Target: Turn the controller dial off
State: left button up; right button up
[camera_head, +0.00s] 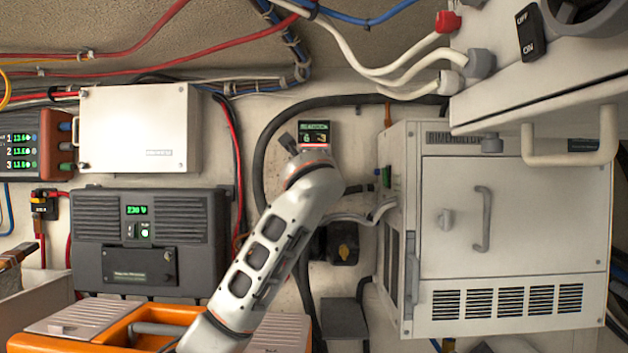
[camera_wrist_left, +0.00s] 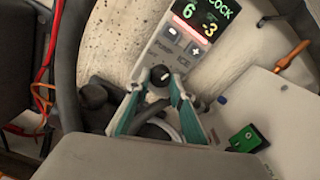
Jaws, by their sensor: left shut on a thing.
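The controller (camera_head: 314,131) is a small panel with a lit display on the back wall, just beyond my left wrist in the head view. My left gripper (camera_wrist_left: 160,96) is shut on the dial, with a finger on each side. In the head view my wrist hides the dial and the fingertips. My right gripper is out of view.
A white cabinet (camera_head: 520,220) with a handle stands close on the right. A dark inverter box (camera_head: 150,240) and a white box (camera_head: 135,130) are on the left. Thick dark hoses run beside the controller. An orange case (camera_head: 105,335) sits at lower left.

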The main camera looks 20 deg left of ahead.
pick_arm(q)
jog(key=shift+r+n, duration=0.2)
jog(key=shift+n, duration=4.05)
jog(key=shift+r+n, duration=0.15)
jog(key=shift+n, duration=4.1)
jog(key=shift+r, duration=0.1)
jog(key=o, duration=1.1)
jog(key=shift+w, duration=0.1)
jog(key=shift+f, duration=0.2)
